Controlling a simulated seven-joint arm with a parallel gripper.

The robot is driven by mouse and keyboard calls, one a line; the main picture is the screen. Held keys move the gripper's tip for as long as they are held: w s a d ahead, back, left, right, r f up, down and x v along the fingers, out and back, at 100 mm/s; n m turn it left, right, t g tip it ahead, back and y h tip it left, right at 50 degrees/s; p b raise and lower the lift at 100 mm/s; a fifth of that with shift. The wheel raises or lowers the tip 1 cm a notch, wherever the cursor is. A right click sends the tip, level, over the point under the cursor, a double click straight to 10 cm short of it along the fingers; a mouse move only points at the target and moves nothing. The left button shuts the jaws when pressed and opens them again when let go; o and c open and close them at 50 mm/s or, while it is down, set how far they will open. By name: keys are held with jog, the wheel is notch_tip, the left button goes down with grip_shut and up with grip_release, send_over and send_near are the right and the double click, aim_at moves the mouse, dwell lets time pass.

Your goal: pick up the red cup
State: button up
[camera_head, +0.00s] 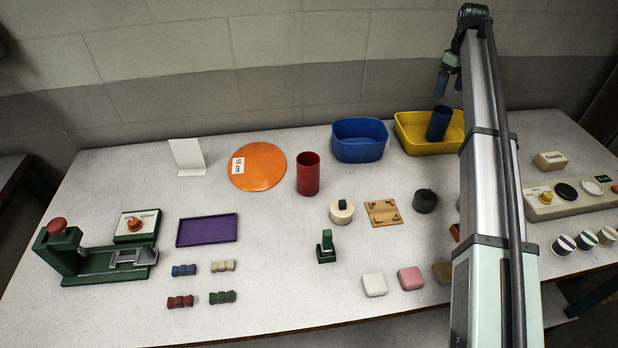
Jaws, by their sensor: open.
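The red cup (308,174) stands upright on the white table, right of the orange disc and in front of the blue bin's left side. Nothing touches it. My gripper (441,84) is up at the back right, above the yellow tray, well to the right of the cup and higher than it. It is open, with its fingers pointing down. A dark blue cylinder (438,124) stands tilted slightly in the yellow tray (405,140), just below my gripper and apart from it.
A blue bin (360,140) stands between cup and yellow tray. An orange disc (258,167) lies left of the cup. A round cream object (341,213) and a wooden board (383,213) lie in front. A green press (90,255) is at left. The table's front middle is partly clear.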

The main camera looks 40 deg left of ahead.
jog(key=s+a+r+n, duration=0.2)
jog(key=s+a, duration=0.6)
jog(key=a, duration=0.5)
jog(key=r+n+y, duration=0.1)
jog(key=r+n, duration=0.1)
jog(key=n, duration=0.1)
send_over(307, 163)
jog(key=w+d, duration=0.1)
jog(key=w, duration=0.4)
jog(key=s+d+f+m+t+y, duration=0.1)
jog(key=s+d+f+m+y, duration=0.15)
jog(key=s+d, duration=0.5)
jog(key=shift+w+a+f+m+t+y, duration=0.15)
jog(key=shift+a+f+m, duration=0.35)
jog(key=shift+a+f, duration=1.15)
jog(key=shift+w+a+f+m+t, duration=0.1)
jog(key=shift+a+f+m, duration=0.5)
jog(key=shift+f, duration=2)
jog(key=shift+w+a+f+m+t+y, duration=0.15)
jog(key=shift+a+f+m, duration=0.2)
jog(key=shift+a+f, duration=1.4)
jog(key=shift+d+f, duration=0.35)
jog(key=shift+d, duration=0.05)
